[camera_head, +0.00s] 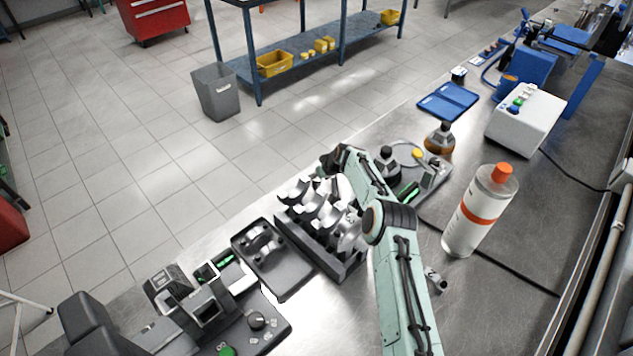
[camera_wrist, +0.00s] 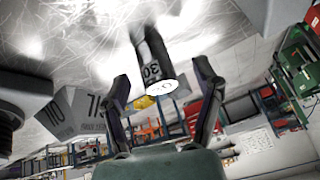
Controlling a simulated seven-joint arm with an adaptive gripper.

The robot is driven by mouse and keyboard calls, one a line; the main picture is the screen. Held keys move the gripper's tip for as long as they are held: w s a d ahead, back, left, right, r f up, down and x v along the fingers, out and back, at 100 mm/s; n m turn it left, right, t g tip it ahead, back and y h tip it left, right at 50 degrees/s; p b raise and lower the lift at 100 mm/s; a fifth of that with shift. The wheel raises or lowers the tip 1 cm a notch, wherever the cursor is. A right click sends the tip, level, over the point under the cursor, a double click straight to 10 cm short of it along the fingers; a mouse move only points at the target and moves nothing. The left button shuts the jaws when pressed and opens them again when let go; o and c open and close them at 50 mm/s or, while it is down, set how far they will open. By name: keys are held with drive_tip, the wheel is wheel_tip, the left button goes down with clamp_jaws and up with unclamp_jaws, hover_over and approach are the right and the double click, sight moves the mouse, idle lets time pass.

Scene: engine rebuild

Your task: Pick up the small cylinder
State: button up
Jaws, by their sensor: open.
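A small dark grey cylinder (camera_wrist: 153,58) marked 30, with a pale end face, shows in the wrist view above a scratched metal surface. My gripper (camera_wrist: 162,76) is open, with one dark finger on each side of the cylinder's near end. I see a gap at both sides and no clear contact; the depth between fingers and cylinder is hard to judge. In the head view my pale green arm reaches over the workbench, and my gripper is mostly hidden beyond it.
Grey numbered blocks (camera_wrist: 72,113) stand left of my gripper in the wrist view. In the head view a crankshaft (camera_head: 308,205) in a dark tray lies left of my arm. A white bottle (camera_head: 478,215) with an orange cap stands to the right.

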clamp_jaws()
